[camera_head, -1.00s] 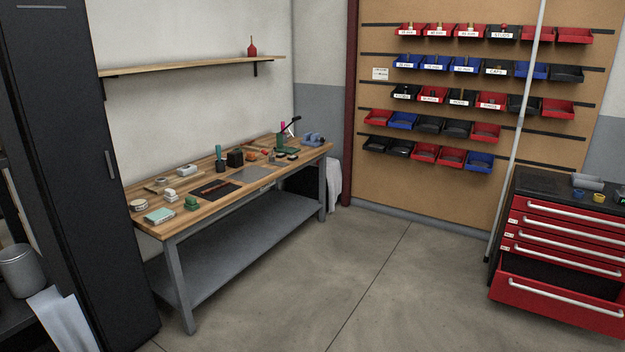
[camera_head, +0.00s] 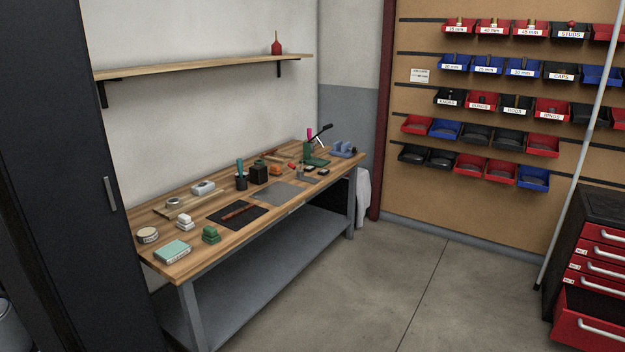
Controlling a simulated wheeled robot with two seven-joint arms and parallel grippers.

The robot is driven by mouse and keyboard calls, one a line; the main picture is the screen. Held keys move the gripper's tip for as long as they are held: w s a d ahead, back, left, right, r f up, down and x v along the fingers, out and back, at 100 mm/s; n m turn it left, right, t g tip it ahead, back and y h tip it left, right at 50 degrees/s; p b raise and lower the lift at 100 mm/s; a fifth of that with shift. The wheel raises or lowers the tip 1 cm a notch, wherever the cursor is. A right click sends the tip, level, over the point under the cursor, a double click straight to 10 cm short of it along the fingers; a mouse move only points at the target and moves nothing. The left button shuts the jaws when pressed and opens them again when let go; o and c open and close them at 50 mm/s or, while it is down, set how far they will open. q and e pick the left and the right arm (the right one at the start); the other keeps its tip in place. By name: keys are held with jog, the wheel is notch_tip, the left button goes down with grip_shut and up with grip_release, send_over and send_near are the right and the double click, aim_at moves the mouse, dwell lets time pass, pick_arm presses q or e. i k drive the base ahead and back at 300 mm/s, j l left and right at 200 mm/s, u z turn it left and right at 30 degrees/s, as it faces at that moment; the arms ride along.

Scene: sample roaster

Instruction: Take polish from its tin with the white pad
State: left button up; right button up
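A round, low tin (camera_head: 148,235) with a pale top stands at the near left end of the wooden workbench (camera_head: 225,240). It may be the polish tin, but its label is too small to read. A small white block-shaped thing (camera_head: 184,221) sits to the right of it and may be the white pad. A teal and white box (camera_head: 173,251) lies in front of the tin. Neither of my grippers is in view.
A dark mat with a brown tool (camera_head: 238,213) and a grey plate (camera_head: 279,194) lie mid-bench. A dark cabinet (camera_head: 60,170) stands at the left. A red drawer chest (camera_head: 597,270) stands at the right with its bottom drawer open. The floor (camera_head: 430,290) between is clear.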

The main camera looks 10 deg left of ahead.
aim_at(185, 223)
jog(key=j+u, duration=0.4)
jog(key=j, duration=0.3)
jog(key=i+j+u, duration=0.15)
jog(key=j+u, duration=0.2)
jog(key=j, duration=0.25)
